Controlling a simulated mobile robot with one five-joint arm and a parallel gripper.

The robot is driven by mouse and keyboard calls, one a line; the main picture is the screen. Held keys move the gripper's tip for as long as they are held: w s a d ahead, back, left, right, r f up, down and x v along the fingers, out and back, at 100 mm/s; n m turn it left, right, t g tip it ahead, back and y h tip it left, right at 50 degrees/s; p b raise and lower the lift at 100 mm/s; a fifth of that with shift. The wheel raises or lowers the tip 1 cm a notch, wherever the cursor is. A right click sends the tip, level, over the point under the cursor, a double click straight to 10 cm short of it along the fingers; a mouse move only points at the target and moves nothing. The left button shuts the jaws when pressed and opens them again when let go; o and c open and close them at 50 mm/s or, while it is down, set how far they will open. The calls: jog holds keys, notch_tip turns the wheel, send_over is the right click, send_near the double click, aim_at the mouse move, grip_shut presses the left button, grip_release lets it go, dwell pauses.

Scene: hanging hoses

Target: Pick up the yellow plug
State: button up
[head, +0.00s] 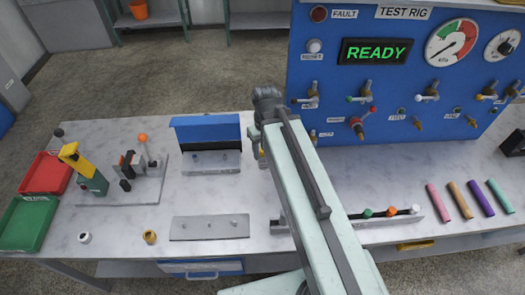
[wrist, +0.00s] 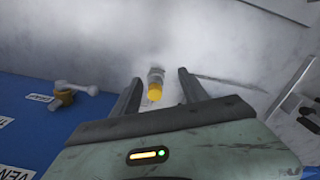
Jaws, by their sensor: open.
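A yellow plug (wrist: 155,92) with a grey metal end shows in the wrist view, against the pale worktop. My gripper (wrist: 160,78) is open, with one dark finger on each side of the plug in the picture. I see no finger touching it, and the gap in depth is hard to judge. In the head view my arm crosses the middle of the bench and hides the fingers. A small yellow patch (head: 262,152) shows beside my arm there, mostly hidden; I cannot tell for sure that it is the same plug.
The blue test rig (head: 420,75) with valves stands at the back right; its panel (wrist: 40,130) is close on the left in the wrist view. A blue-topped stand (head: 207,130) is left of my arm. A metal plate (head: 210,228) lies in front. Coloured sticks lie on the right.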

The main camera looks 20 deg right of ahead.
jog(key=w+r+n, duration=0.1)
jog(key=n, duration=0.2)
jog(key=w+r+n+p, duration=0.1)
jog(key=w+n, duration=0.1)
jog(key=n, duration=0.2)
jog(key=w+r+n+p, duration=0.1)
jog(key=w+n, duration=0.1)
jog(key=n, duration=0.2)
jog(key=shift+w+d, duration=0.25)
jog(key=shift+d, duration=0.05)
jog(key=shift+w+r+n, duration=0.1)
jog(key=shift+w+n, duration=0.1)
jog(key=shift+n, duration=0.7)
jog(key=f+b, duration=0.7)
jog(key=f, duration=0.1)
jog(key=shift+s+d+f+b, duration=0.15)
jog(key=shift+s+b, duration=0.15)
jog(key=shift+b, duration=0.05)
jog(key=shift+r, duration=0.2)
grip_shut()
